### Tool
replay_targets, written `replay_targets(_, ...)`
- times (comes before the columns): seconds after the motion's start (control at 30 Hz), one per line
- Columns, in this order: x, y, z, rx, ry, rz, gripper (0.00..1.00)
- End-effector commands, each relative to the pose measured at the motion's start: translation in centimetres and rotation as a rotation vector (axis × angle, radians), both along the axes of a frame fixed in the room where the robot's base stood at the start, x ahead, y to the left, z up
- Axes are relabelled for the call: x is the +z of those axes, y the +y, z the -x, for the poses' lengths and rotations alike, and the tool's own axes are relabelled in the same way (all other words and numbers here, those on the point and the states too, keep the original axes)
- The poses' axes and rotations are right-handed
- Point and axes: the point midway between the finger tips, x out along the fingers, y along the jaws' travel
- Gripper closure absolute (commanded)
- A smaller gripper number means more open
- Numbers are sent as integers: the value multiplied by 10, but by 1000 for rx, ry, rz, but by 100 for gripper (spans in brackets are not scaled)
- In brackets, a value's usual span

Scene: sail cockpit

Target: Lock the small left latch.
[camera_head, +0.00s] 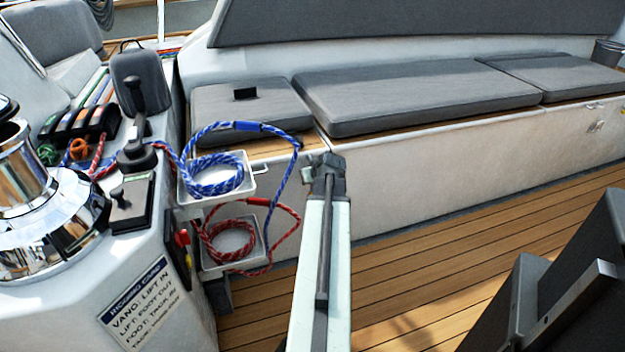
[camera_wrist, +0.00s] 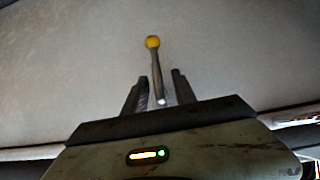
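In the wrist view, a thin dark lever with a yellow ball knob (camera_wrist: 152,42) stands out in front of a pale grey surface. My gripper (camera_wrist: 159,76) is open. The lever's shaft shows between its two dark fingers, with a gap on each side, and the knob lies beyond the fingertips. I cannot tell whether the shaft is within the fingers' reach or behind them. I cannot make out the lever in the head view. My arm there rises in front of the white bench front and hides part of it. My gripper's fingers cannot be made out there.
Grey cushions (camera_head: 415,97) lie on the long bench. Blue rope (camera_head: 215,180) and red rope (camera_head: 232,240) hang in two white trays left of my arm. A chrome winch (camera_head: 35,205) stands at far left. Wooden floor (camera_head: 450,240) is open to the right.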

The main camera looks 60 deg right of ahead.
Motion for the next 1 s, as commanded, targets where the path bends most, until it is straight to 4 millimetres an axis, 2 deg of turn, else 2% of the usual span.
replay_targets(0.17, 2, 1, 2, -1, 1, -1, 67)
replay_targets(0.27, 10, 5, 6, -1, 1, -1, 67)
replay_targets(0.6, 56, 35, 39, -2, 0, -1, 67)
replay_targets(1.0, 55, 37, 41, -1, 0, 0, 67)
